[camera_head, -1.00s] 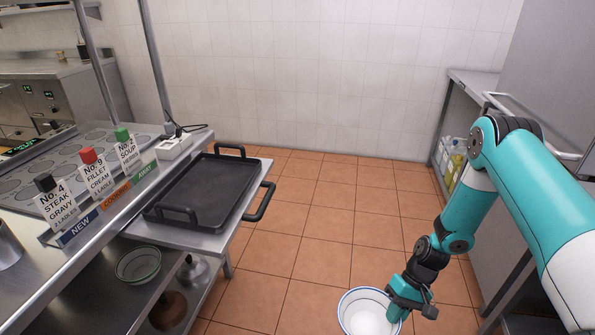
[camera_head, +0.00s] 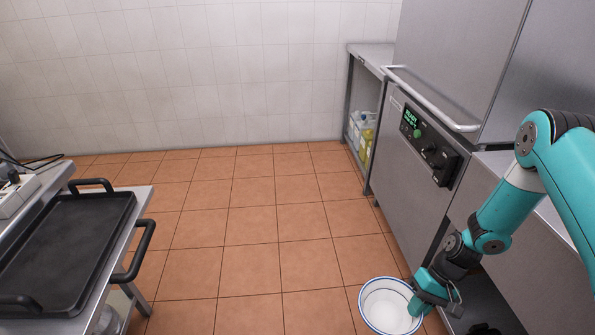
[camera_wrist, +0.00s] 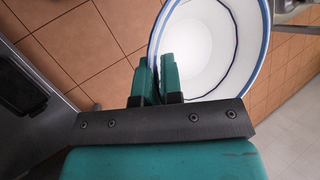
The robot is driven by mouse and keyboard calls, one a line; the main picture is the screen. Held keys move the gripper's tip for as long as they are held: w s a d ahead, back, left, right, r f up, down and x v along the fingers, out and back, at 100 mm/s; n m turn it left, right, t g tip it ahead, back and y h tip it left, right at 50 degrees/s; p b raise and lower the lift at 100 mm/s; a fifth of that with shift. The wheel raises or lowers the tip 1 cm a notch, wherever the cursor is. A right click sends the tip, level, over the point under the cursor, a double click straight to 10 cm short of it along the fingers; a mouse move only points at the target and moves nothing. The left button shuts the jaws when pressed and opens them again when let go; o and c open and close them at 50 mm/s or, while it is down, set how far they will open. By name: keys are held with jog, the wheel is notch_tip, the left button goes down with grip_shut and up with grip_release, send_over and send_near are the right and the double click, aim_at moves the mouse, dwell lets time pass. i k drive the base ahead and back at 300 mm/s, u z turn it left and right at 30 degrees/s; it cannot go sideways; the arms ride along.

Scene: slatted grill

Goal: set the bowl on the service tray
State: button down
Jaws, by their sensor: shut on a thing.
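A white bowl with a blue rim line (camera_head: 389,306) is held above the tiled floor at the bottom right of the head view. My gripper (camera_head: 415,304) is shut on the bowl's right rim. In the wrist view the bowl (camera_wrist: 225,50) opens toward the camera, and the jaws (camera_wrist: 158,80) pinch its wall. The bowl looks empty. The black tray (camera_head: 65,250) with raised handles lies on a metal counter at the left of the head view, well apart from the bowl. Its left part is cut off.
A steel machine with a control panel (camera_head: 430,140) and a bar handle stands at the right, close to my arm. A shelf (camera_head: 366,110) with bottles stands behind it. Open tiled floor (camera_head: 250,230) lies between the counter (camera_head: 140,205) and the machine.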

aim_at(65, 247)
jog(key=u, duration=0.05)
jog(key=i, duration=1.15)
jog(key=u, duration=1.55)
